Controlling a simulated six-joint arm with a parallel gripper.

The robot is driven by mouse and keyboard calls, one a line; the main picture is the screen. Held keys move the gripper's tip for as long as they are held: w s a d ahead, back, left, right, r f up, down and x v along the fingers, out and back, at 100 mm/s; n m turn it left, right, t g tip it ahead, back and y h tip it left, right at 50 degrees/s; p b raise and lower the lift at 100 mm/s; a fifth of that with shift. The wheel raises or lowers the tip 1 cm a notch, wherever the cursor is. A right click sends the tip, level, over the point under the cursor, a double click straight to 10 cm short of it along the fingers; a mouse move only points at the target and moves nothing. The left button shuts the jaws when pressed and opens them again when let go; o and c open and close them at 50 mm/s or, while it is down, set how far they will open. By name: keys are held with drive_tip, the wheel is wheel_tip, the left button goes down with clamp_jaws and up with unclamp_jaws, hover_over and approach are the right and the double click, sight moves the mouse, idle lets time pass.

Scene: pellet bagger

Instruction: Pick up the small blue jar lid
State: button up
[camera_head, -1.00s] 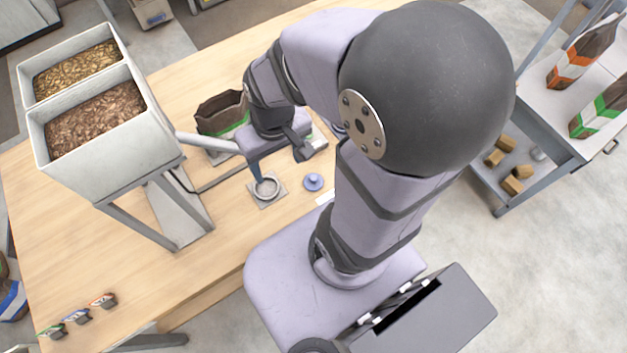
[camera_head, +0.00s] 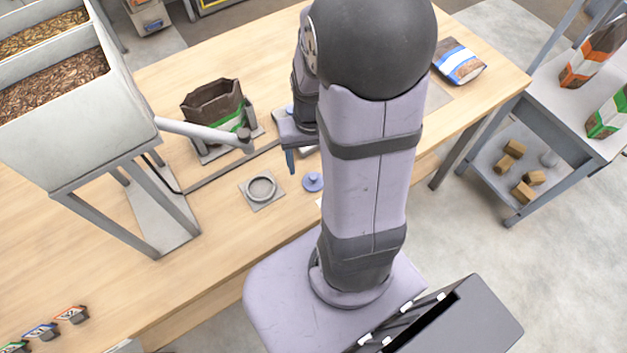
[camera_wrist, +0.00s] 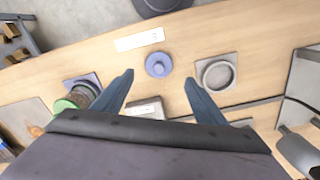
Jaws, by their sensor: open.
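The small blue jar lid (camera_head: 313,182), a round disc with a raised knob, lies on the wooden table just right of a square plate with a grey ring. In the wrist view the lid (camera_wrist: 158,64) lies ahead of the fingertips, between their lines and apart from both. My gripper (camera_wrist: 159,80) is open and empty, its two blue fingers spread wide. In the head view one blue finger (camera_head: 290,161) shows above and left of the lid; the other finger is hidden by my arm.
The ring plate (camera_head: 262,188) is close by the lid. A white label strip (camera_wrist: 139,39) lies on its other side. An open brown bag (camera_head: 213,106) stands behind, near a grey spout (camera_head: 205,134). A jar with a green band (camera_wrist: 74,99) stands left in the wrist view.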

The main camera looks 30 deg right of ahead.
sight(313, 176)
drive_tip(key=shift+s+d+f+p, duration=0.1)
drive_tip(key=shift+f+p, duration=0.2)
drive_tip(key=shift+f, duration=1.45)
drive_tip(key=shift+s+f+p, duration=0.1)
drive_tip(key=shift+f+p, duration=0.15)
drive_tip(key=shift+f, duration=1.5)
drive_tip(key=shift+c, duration=0.2)
drive_tip(key=c, duration=1)
